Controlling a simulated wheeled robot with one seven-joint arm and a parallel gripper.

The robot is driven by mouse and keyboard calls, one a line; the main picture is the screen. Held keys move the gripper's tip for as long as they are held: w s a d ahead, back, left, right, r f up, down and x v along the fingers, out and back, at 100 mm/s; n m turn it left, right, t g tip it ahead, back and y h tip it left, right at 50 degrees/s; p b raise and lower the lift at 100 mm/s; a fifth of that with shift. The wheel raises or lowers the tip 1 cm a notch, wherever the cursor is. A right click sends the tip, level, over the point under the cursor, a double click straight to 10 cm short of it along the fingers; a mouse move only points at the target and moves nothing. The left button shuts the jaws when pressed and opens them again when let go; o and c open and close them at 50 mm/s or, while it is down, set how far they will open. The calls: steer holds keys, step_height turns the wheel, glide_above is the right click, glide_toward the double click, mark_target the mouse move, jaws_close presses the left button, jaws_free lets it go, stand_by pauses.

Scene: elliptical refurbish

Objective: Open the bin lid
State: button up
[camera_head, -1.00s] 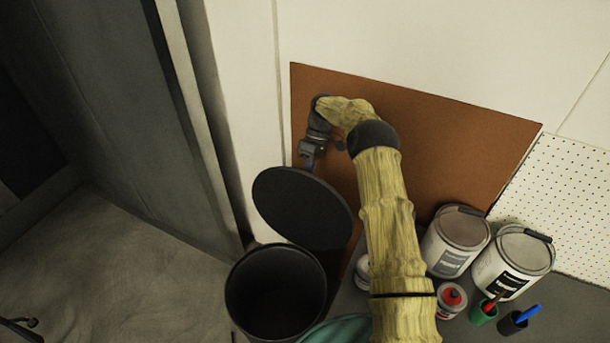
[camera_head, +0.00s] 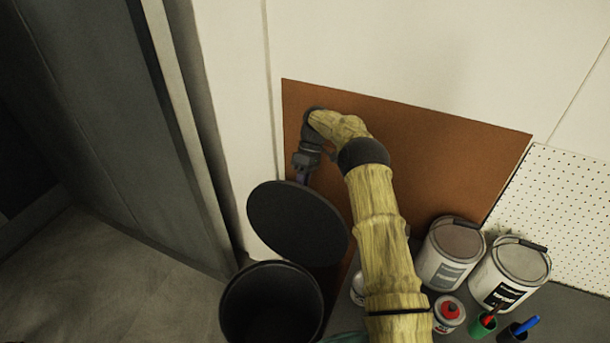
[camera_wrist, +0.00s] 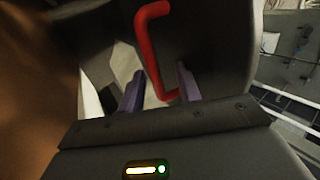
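The black bin (camera_head: 226,308) stands at the bottom middle of the head view. Its round dark lid (camera_head: 297,222) is raised and tilted back above the rim, so the bin's mouth shows open. My gripper (camera_head: 303,177) is behind the lid's upper edge, on the wall side, and its fingertips are partly hidden there. In the wrist view, a red bar handle (camera_wrist: 152,50) stands on the dark lid (camera_wrist: 225,45). The two purple fingers (camera_wrist: 160,88) are apart, with the handle's lower end between them. I cannot tell whether they touch it.
A brown board (camera_head: 440,150) leans on the white wall behind my arm. Paint cans (camera_head: 450,254) (camera_head: 510,275), a red-capped can (camera_head: 448,314) and cups with tools (camera_head: 514,331) stand to the right. Bare floor (camera_head: 120,275) lies left of the bin.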

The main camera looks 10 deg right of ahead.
steer(key=p+v, duration=0.5)
steer(key=v, duration=0.1)
steer(key=shift+a, duration=0.1)
stand_by(0.8)
steer(key=shift+p, duration=0.3)
